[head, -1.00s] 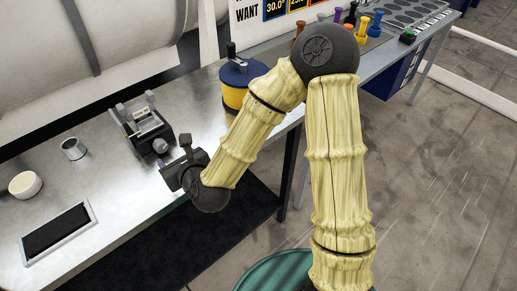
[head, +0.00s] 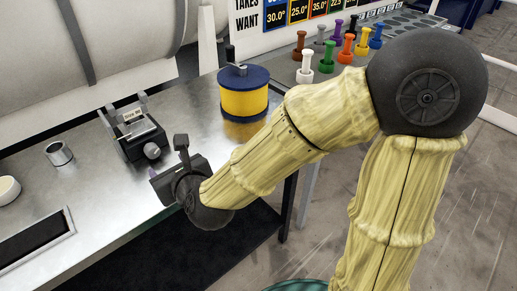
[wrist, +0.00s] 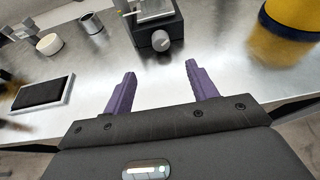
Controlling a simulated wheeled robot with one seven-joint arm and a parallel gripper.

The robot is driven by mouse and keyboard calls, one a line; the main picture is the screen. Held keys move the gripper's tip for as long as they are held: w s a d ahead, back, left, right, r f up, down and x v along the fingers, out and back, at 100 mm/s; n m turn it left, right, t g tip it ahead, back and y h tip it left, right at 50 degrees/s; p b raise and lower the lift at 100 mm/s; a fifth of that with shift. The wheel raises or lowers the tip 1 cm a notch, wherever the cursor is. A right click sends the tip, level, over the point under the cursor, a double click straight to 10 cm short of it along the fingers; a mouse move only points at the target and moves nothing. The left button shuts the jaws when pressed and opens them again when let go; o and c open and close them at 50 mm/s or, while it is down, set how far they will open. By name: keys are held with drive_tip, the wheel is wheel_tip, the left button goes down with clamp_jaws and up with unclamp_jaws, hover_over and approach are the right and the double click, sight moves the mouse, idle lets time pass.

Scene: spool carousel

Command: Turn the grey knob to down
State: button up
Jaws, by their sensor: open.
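The grey knob (head: 152,151) sits on the front of a small black device (head: 133,131) on the steel bench. In the wrist view the knob (wrist: 161,45) shows a lighter pointer mark, but its exact direction is too small to tell. My gripper (wrist: 158,75) is open, with two purple fingers apart and nothing between them. The knob lies beyond the fingertips, roughly in line with the gap, and is not touched. In the head view my gripper (head: 155,173) is at the bench's front edge, just in front of the device; its fingers are mostly hidden there.
A yellow and blue drum (head: 243,96) stands right of the device. A metal cup (head: 59,153), a white bowl (head: 8,190) and a dark framed pad (head: 35,240) lie to the left. Several coloured spools (head: 328,56) stand at the back right. Bare bench surrounds the device.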

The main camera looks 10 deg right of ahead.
drive_tip(key=s+d+r+n+g+h+p, duration=0.1)
drive_tip(key=d+r+n+g+h+p, duration=0.1)
drive_tip(key=d+n+p, duration=0.7)
drive_tip(key=s+d+r+n+g+h+p, duration=0.2)
drive_tip(key=d+n+p, duration=0.7)
drive_tip(key=n, duration=0.5)
wheel_tip(320, 180, up, 3)
drive_tip(key=d+g+h, duration=0.1)
drive_tip(key=g, duration=0.2)
drive_tip(key=shift+f+n, duration=0.2)
drive_tip(key=shift+n, duration=0.1)
drive_tip(key=shift+d, duration=0.15)
drive_tip(key=s+d+n, duration=0.1)
drive_tip(key=d+n, duration=0.1)
drive_tip(key=s+d+n+g+h, duration=0.1)
drive_tip(key=d+n, duration=0.1)
drive_tip(key=s+d+n+g, duration=0.1)
drive_tip(key=s+d+n, duration=0.1)
drive_tip(key=d, duration=0.1)
drive_tip(key=shift+d+f+h, duration=0.1)
drive_tip(key=shift+f+h, duration=0.05)
drive_tip(key=shift+h, duration=0.15)
